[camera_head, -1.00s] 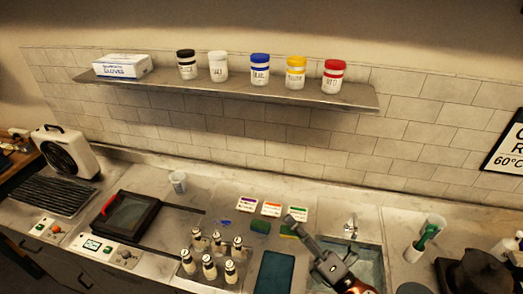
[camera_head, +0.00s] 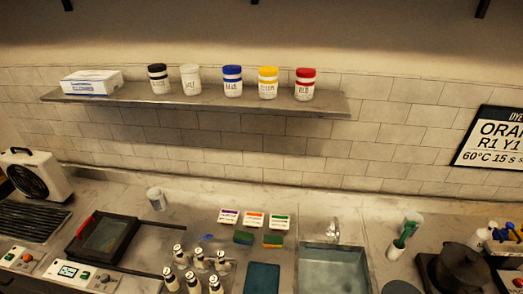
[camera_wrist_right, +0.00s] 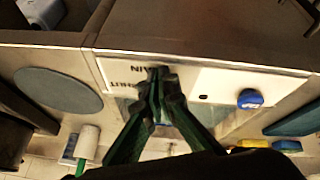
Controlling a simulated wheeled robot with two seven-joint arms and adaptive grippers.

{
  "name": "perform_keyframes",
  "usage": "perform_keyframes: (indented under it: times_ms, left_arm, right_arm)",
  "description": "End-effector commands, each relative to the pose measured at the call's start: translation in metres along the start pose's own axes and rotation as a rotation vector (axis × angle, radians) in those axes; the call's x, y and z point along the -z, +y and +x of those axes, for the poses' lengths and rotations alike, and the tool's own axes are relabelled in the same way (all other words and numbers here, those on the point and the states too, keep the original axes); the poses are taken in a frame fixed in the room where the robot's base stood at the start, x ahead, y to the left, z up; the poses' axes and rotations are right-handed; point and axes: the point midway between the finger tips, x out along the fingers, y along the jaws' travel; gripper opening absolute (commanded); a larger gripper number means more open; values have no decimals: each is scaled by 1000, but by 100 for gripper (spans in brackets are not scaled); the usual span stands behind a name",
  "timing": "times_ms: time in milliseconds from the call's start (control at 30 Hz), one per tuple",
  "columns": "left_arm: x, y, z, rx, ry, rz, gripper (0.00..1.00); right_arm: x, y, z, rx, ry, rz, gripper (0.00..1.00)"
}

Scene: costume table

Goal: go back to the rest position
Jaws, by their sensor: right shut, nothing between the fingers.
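My right gripper (camera_wrist_right: 160,85) shows in the right wrist view, with its dark green fingers together and nothing between them. Behind its tips is a white panel (camera_wrist_right: 220,82) with partly hidden lettering and a blue knob (camera_wrist_right: 250,98) to the right. I cannot tell how far the tips are from the panel. Neither gripper shows in the head view, and the left one is in no view.
The head view shows a sink (camera_head: 333,272), a framed screen (camera_head: 103,235), several small bottles (camera_head: 197,270), a dark pot (camera_head: 466,268) and a shelf (camera_head: 200,104) of jars. A round mat (camera_wrist_right: 58,90) lies left in the wrist view.

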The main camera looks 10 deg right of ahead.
Motion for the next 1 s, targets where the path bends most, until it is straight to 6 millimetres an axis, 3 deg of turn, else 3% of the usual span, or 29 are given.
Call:
perform_keyframes:
  times_ms: [167, 367, 567, 733, 867, 1000]
  left_arm:
    - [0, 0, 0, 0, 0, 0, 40]
    - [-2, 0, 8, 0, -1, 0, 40]
    - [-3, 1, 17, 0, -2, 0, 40]
    - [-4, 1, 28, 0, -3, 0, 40]
    - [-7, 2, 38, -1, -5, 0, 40]
    - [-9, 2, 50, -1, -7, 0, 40]
  right_arm:
    - [-51, -18, -4, 75, -143, 91, 0]
    - [-70, -31, 53, 90, -176, 89, 0]
    - [-96, -47, 120, 102, -198, 79, 0]
    - [-137, -67, 192, 115, -227, 66, 0]
    - [-188, -88, 257, 128, -254, 52, 0]
    - [-254, -109, 314, 141, -285, 36, 0]
